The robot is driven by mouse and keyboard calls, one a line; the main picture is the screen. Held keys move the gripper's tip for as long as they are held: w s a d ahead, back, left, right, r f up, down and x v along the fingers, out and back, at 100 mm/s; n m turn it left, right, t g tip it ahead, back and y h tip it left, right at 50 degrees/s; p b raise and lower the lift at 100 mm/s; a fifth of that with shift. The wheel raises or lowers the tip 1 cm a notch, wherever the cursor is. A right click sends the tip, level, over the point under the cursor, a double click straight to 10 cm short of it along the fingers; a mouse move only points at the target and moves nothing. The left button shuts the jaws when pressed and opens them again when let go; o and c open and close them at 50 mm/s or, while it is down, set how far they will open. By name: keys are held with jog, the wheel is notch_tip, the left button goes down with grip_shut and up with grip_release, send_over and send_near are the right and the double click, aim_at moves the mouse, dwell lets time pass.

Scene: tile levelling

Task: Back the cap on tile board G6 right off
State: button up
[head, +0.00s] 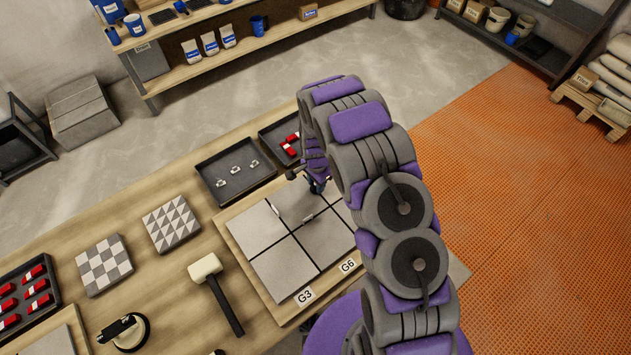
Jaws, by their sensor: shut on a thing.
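The tile board (240,232) lies on the wooden bench, with pale grey tiles split by dark crossing joints. Its front edge carries a G6 label (347,265) on the right and a G3 label (305,296) to the left. My gripper (317,187) is low over the board's back right part, partly hidden by my arm. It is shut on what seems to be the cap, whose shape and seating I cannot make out.
Behind the board stand a tray with several pale clips (238,186) and a tray with red pieces (274,136). A white-headed mallet (205,269), a suction cup tool (131,333) and two patterned tiles (105,265) lie to the left. My arm covers the board's right side.

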jog(key=n, duration=0.2)
jog(key=n+p, duration=0.1)
jog(key=n, duration=0.1)
jog(key=shift+w+r+n, duration=0.1)
jog(key=shift+w+n, duration=0.1)
jog(key=shift+n, duration=0.1)
jog(key=n, duration=0.3)
jog(key=shift+w+a+n+p, duration=0.1)
jog(key=shift+n+p, duration=0.3)
jog(key=n, duration=0.3)
jog(key=shift+n, duration=0.3)
jog(key=n, duration=0.3)
jog(key=shift+a, duration=0.1)
jog(key=n, duration=0.5)
jog(key=n+b, duration=0.1)
jog(key=n, duration=0.3)
jog(key=shift+b, duration=0.35)
jog(key=shift+n, duration=0.3)
